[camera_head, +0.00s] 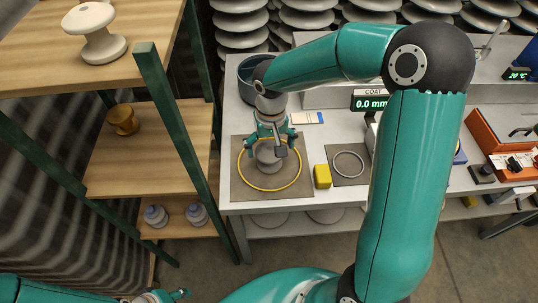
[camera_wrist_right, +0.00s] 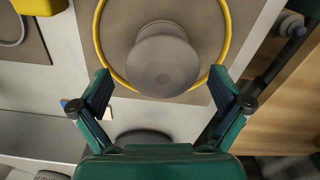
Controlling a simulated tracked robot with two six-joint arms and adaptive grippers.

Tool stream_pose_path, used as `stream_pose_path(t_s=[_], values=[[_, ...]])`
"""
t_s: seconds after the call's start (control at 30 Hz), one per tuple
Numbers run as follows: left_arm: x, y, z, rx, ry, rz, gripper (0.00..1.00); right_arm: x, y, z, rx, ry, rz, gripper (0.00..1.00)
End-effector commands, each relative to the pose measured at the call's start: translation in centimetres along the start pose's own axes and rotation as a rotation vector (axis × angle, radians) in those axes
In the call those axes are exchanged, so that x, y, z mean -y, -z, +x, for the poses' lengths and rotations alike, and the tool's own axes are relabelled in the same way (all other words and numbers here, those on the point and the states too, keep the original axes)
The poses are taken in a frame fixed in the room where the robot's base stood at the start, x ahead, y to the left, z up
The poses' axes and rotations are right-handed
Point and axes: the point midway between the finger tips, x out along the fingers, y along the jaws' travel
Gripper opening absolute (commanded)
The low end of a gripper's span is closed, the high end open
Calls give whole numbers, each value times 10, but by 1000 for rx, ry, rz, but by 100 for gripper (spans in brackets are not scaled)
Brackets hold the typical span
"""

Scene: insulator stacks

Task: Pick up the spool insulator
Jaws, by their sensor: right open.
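A grey spool insulator (camera_head: 268,160) stands inside a yellow ring (camera_head: 268,189) on a brown mat on the bench. My left gripper (camera_head: 165,296) is only partly in view at the bottom left edge.
A yellow block (camera_head: 322,176) and a grey ring (camera_head: 348,164) lie right of the mat (camera_head: 238,192). A dark round container (camera_head: 246,82) stands behind. The wooden shelf at left holds a white spool-shaped piece (camera_head: 96,35) and a brown one (camera_head: 123,119).

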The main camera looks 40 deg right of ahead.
Motion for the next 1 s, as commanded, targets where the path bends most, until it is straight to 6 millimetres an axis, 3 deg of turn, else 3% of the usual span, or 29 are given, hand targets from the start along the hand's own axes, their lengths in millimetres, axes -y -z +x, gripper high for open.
stream_pose_path(t_s=[0.3,0.6,1.0], values=[[-2,0,-6,0,0,0,40,3,-3,42,5,-1,-1,100],[-2,0,-6,0,0,0,40,3,-2,47,1,1,-1,100],[-2,0,-6,0,0,0,40,3,-2,47,1,1,-1,35]])
